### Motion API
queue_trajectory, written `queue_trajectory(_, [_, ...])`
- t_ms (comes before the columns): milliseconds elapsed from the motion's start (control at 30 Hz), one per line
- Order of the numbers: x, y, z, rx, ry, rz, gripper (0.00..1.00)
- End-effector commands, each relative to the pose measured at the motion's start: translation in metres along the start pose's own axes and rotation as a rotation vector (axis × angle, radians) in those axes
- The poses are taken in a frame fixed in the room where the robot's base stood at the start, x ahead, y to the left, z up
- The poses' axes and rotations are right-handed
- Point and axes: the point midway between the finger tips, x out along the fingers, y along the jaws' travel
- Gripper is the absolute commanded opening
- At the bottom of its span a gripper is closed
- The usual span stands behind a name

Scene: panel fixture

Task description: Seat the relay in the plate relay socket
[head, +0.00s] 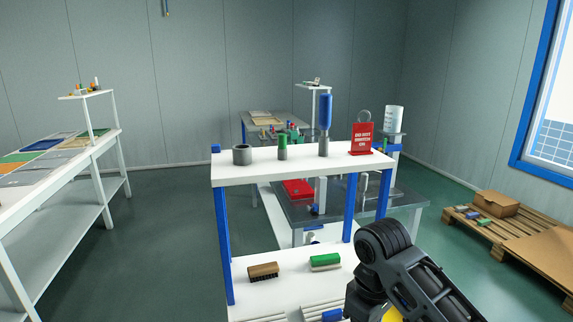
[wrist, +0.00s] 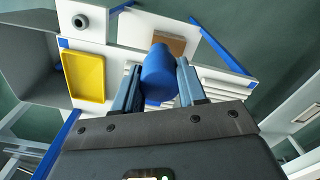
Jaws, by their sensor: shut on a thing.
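My gripper (wrist: 159,66) is shut on a blue rounded thing (wrist: 159,78), which sits between its two grey-blue fingers in the wrist view. Its lower end is hidden by the gripper body, and I cannot tell from its look whether it is the relay. In the head view my dark arm reaches in at the bottom right, and the fingers are at or below the picture's edge. A small blue patch (head: 332,314) shows there beside the arm. I cannot make out a plate relay socket in either view.
A white rack with blue posts (head: 349,212) stands ahead. Its top shelf (head: 225,173) bears a grey ring (head: 242,154), a green-topped post, a blue-handled tool (head: 325,115) and a red sign (head: 361,138). Two brushes lie lower. A yellow tray (wrist: 83,78) lies left of my gripper.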

Motion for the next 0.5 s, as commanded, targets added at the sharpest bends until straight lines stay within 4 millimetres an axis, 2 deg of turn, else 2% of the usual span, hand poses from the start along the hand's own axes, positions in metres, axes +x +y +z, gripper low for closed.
queue_trajectory(33, [0.020, 0.000, 0.014, 0.083, -0.002, -0.009, 0.04])
queue_trajectory(200, [0.072, 0.003, 0.054, 0.346, -0.002, -0.008, 0.04])
queue_trajectory(333, [0.102, -0.001, 0.080, 0.503, -0.001, -0.006, 0.04])
queue_trajectory(500, [0.127, -0.007, 0.103, 0.634, 0.000, -0.004, 0.04])
